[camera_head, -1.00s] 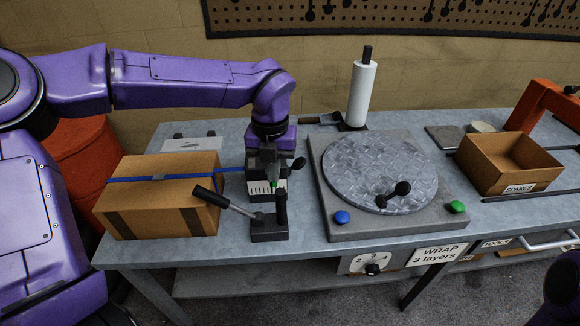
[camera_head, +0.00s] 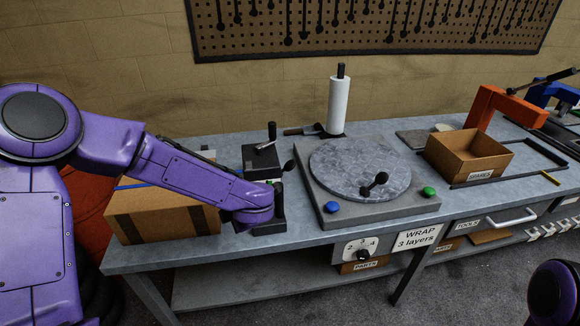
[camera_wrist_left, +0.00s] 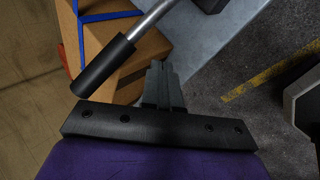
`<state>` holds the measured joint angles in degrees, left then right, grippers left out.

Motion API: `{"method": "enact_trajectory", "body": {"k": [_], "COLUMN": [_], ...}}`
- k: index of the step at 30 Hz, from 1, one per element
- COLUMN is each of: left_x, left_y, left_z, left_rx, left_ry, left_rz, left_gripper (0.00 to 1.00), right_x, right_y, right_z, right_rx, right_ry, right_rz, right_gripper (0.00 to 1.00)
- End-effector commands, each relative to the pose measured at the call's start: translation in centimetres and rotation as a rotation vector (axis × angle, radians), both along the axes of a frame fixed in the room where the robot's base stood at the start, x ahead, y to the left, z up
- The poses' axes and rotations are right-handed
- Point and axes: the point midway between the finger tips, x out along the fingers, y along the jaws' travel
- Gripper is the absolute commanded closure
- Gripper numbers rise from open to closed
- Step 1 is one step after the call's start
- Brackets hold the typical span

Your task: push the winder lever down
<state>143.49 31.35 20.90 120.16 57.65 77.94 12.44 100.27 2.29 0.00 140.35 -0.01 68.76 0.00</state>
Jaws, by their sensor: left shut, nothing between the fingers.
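The winder lever (camera_wrist_left: 104,66), a black grip on a bare metal rod, runs diagonally across the upper part of the left wrist view. My left gripper (camera_wrist_left: 157,66) is shut and empty, to the right of the grip and below the rod in that picture. A gap shows between the fingertips and the grip; their height difference is hard to tell.
A cardboard box (camera_head: 160,222) with a blue strap stands left of the winder. The turntable (camera_head: 345,165) is to the right, with a blue button (camera_head: 332,207). An open box (camera_head: 458,162) stands farther right.

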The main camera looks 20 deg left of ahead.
Motion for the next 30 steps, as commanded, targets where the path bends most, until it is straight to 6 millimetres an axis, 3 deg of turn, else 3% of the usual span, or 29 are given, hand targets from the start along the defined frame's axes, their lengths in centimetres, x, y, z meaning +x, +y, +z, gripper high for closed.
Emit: {"method": "enact_trajectory", "body": {"k": [5, 8, 12, 15, 18, 21, 25, 30], "left_x": [-2.2, -5.2, -11.8, -17.3, -22.1, -25.7, -27.8, -28.0], "left_y": [-0.1, -0.7, -1.9, -2.4, -2.5, -2.4, -2.5, -2.5], "left_z": [-6.8, -11.6, -18.2, -21.8, -24.1, -25.3, -25.9, -26.0], "left_rx": [0.251, 0.368, 0.449, 0.447, 0.419, 0.389, 0.367, 0.365], "left_ry": [0.166, 0.303, 0.509, 0.641, 0.746, 0.819, 0.861, 0.866], "left_rz": [-0.421, -0.71, -1.105, -1.333, -1.491, -1.582, -1.632, -1.636], "left_gripper": [1.0, 1.0, 1.0, 1.0, 1.0, 1.0, 1.0, 1.0], "right_x": [0.0, 0.0, 0.0, 0.0, 0.0, 0.0, 0.0, 0.0], "right_y": [0.0, 0.0, 0.0, 0.0, 0.0, 0.0, 0.0, 0.0], "right_z": [-0.3, -0.5, -0.8, -0.9, -1.1, -1.2, -1.2, -1.2], "right_rx": [0.0, 0.0, 0.0, 0.0, 0.001, 0.001, 0.001, 0.001], "right_ry": [0.0, 0.0, 0.0, 0.0, 0.001, 0.001, 0.001, 0.001], "right_rz": [0.0, 0.0, 0.0, 0.0, 0.0, 0.0, 0.0, 0.0], "right_gripper": [0.36, 0.36, 0.36, 0.36, 0.36, 0.36, 0.36, 0.36]}}
